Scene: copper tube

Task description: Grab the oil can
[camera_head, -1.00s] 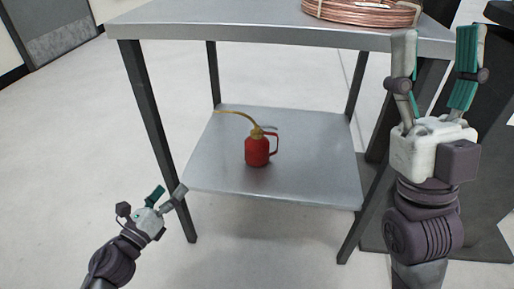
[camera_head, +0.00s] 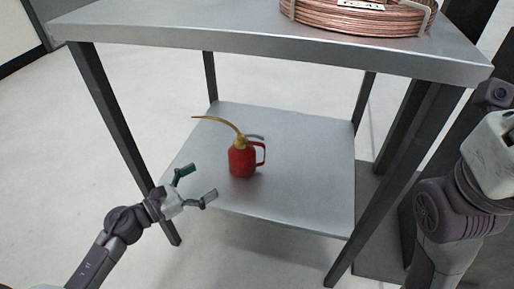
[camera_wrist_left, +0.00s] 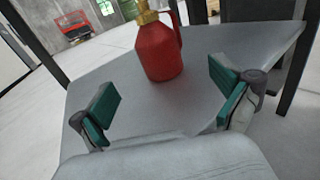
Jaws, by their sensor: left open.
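The red oil can (camera_head: 242,161) stands upright on the lower shelf (camera_head: 310,185) of a metal table. Its brass spout curves up to the left and its handle is on the right. My left gripper (camera_head: 196,184) is open and empty at the shelf's front left edge, short of the can. In the left wrist view the can (camera_wrist_left: 159,52) stands beyond and between the open fingers (camera_wrist_left: 165,97), apart from them; its top is cut off. My right arm is at the right edge of the head view, with its fingers out of frame.
The tabletop (camera_head: 200,30) lies above the shelf and holds a copper tube coil (camera_head: 355,18). Dark legs stand at the corners, one at the front left (camera_head: 120,135) near my left arm. The shelf around the can is clear.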

